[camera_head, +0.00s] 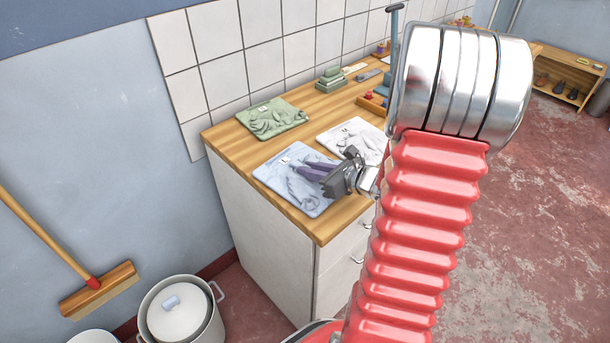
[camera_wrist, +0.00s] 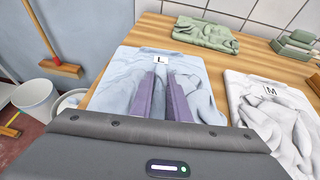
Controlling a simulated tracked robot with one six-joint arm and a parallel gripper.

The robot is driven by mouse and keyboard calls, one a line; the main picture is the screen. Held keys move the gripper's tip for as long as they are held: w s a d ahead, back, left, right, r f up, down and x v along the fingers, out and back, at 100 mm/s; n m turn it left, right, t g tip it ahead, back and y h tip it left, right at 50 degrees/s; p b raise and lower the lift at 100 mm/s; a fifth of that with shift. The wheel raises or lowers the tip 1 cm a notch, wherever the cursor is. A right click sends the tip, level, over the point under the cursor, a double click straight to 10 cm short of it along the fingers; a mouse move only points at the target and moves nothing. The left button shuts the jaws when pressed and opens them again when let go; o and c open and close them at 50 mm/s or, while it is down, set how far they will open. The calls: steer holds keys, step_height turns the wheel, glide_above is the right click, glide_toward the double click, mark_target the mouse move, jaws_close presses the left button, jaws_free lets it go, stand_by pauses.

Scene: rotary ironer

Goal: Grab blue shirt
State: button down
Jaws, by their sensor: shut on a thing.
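The blue shirt (camera_head: 285,188) lies folded on the wooden counter near its front left end, and its label reads L in the wrist view (camera_wrist: 193,68). My gripper (camera_head: 308,172) reaches over it from the right, with its purple fingers down on the cloth. In the wrist view my gripper (camera_wrist: 167,98) has its two fingers on the middle of the shirt, shut on a fold of it. The cloth between the fingertips is partly hidden. The shirt still rests on the counter.
A white shirt (camera_head: 355,138) marked M lies just right of the blue one. A green shirt (camera_head: 272,118) lies behind, near the tiled wall. A broom (camera_head: 98,290) and a lidded pot (camera_head: 180,312) are on the left.

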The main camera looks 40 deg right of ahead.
steer(key=shift+r, duration=0.15)
step_height(320, 180, up, 10)
stand_by(0.9)
steer(key=shift+s, duration=0.1)
stand_by(0.5)
